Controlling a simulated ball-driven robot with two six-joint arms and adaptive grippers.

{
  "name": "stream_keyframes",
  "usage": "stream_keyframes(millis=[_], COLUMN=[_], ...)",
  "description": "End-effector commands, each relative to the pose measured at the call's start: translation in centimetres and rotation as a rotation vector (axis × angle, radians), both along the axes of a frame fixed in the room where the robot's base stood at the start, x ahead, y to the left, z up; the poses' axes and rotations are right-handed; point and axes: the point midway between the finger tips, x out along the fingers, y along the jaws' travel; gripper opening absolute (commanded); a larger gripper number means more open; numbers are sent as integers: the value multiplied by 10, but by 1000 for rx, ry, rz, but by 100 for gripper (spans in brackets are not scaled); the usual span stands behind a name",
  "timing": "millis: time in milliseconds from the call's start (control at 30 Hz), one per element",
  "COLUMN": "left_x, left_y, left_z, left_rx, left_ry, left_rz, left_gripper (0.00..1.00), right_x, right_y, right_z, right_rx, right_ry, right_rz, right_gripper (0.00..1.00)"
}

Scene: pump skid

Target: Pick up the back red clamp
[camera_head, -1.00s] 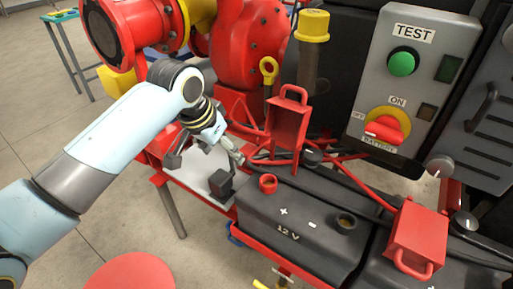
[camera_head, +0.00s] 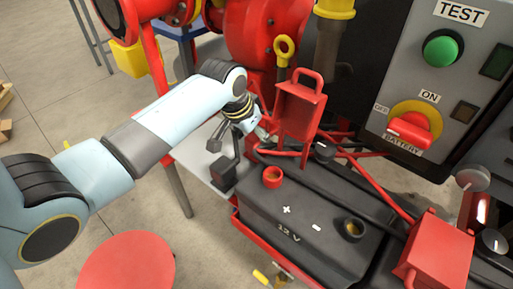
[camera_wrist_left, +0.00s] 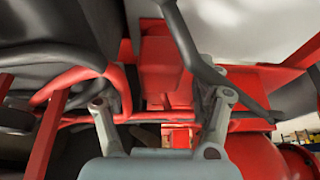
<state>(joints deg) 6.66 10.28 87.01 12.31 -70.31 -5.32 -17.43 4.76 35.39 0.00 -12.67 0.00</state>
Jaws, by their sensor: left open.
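The back red clamp (camera_head: 299,110) stands upright behind the near battery, with a loop handle on top. The other red clamp (camera_head: 437,247) is at the lower right. My left gripper (camera_head: 262,135) is just left of the back clamp's lower part, with its fingers small and partly hard to make out. In the left wrist view the two fingers of my left gripper (camera_wrist_left: 163,108) are apart. A red block shows beyond and between them, probably the back clamp (camera_wrist_left: 160,62); whether they touch it I cannot tell. My right gripper is not in view.
The black 12 V battery (camera_head: 300,225) with a red-ringed post (camera_head: 272,177) is in front of the clamp. Red cables run around it. A yellow-ringed dipstick (camera_head: 284,48) and red pump are behind; the grey control panel (camera_head: 440,80) is at right.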

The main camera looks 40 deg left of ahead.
Motion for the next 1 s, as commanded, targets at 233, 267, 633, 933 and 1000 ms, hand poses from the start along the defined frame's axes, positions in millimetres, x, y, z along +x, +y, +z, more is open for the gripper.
stream_keyframes(millis=[233,267,633,933,1000], left_x=[8,8,8,7,8], left_y=[-1,-1,-1,-1,-1], left_z=[-20,-20,-20,-20,-19], left_rx=[0,0,0,0,1], left_ry=[0,0,0,0,0], left_rz=[0,-1,-1,-1,-1], left_gripper=[69,69,38,0,0], right_x=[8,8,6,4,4], right_y=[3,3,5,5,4], right_z=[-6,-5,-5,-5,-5], right_rx=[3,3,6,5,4], right_ry=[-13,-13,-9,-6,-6], right_rz=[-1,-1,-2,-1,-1], right_gripper=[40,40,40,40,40])
